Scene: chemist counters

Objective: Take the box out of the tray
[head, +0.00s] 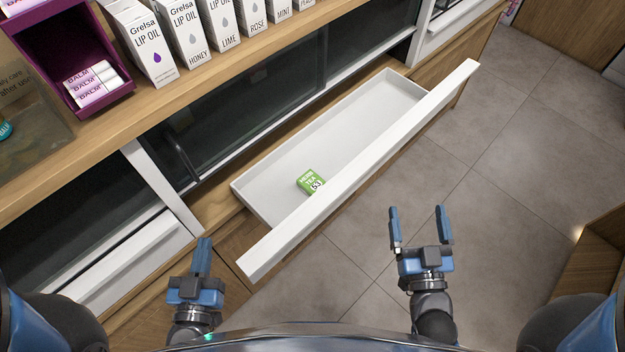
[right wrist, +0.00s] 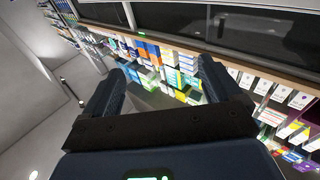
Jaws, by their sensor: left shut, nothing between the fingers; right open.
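A small green box (head: 310,181) labelled as herb tea lies in the open white tray (head: 345,130), a pulled-out drawer, near its front wall and left half. My left gripper (head: 203,243) is shut and empty, left of the tray's near front corner and apart from the box. My right gripper (head: 420,212) is open and empty over the floor, to the right of the tray's front panel. The right wrist view shows its spread fingers (right wrist: 158,85) with nothing between them. The box is not seen in that view.
A wooden counter (head: 190,95) above the drawer carries white lip oil boxes (head: 140,40) and a purple balm holder (head: 75,50). Dark glass cabinet fronts (head: 245,105) stand behind the tray. Tiled floor (head: 500,200) lies clear on the right. Stocked shelves (right wrist: 165,65) show in the right wrist view.

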